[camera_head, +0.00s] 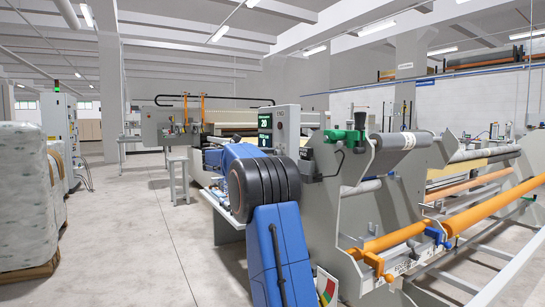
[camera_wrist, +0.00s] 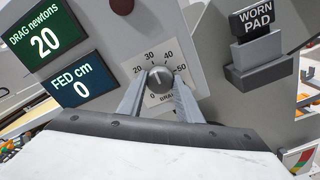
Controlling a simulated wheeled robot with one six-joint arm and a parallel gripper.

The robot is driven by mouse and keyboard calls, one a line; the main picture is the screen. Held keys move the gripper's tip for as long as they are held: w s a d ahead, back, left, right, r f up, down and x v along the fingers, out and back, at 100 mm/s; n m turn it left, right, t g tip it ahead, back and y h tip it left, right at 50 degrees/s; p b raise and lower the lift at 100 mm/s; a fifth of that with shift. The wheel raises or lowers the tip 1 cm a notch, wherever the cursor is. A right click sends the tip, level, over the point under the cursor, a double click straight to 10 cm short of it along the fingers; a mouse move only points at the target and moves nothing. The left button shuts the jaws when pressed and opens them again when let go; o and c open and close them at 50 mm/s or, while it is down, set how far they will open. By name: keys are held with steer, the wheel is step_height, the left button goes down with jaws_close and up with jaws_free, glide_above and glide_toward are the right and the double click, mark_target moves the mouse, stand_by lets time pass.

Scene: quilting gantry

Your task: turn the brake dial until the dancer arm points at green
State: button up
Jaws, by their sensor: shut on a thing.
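The knob's exact setting is hard to read. The green display (camera_wrist: 44,39) reads DRAG newtons 20. A coloured gauge card with red and green patches (camera_head: 327,287) shows low in the head view, and part of it shows in the wrist view (camera_wrist: 303,160). I cannot make out where the dancer arm points. The dial is hidden behind my arm in the head view.
A blue display (camera_wrist: 81,87) reads FED cm 0. A worn pad holder (camera_wrist: 262,62) juts out right of the dial. A dark red button (camera_wrist: 121,6) sits above. Orange rollers (camera_head: 490,212) run along the machine's right. The floor (camera_head: 140,235) at left is open.

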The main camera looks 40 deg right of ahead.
steer(key=o, duration=1)
steer(key=shift+o, duration=0.2)
steer(key=shift+a, duration=0.15)
steer(key=v, duration=1.7)
steer(key=shift+w, duration=0.15)
steer(key=shift+a, duration=0.1)
steer(key=s+a+f+m+t+y, duration=0.3)
steer(key=s+a+f+y, duration=0.3)
steer(key=s+a+f, duration=0.4)
steer(key=s+a+f+m+t+y, duration=0.2)
steer(key=s+a+f+y, duration=0.3)
steer(key=s+a+f, duration=0.6)
steer(key=s+a+f+m+t+y, duration=0.3)
steer(key=s+a+f+y, duration=0.3)
steer(key=s, duration=1.8)
steer(key=a+f, duration=0.4)
steer(key=f, duration=0.4)
steer(key=shift+a+f+m+t+y, duration=0.2)
steer(key=shift+m+t+y, duration=0.1)
steer(key=shift+t, duration=0.1)
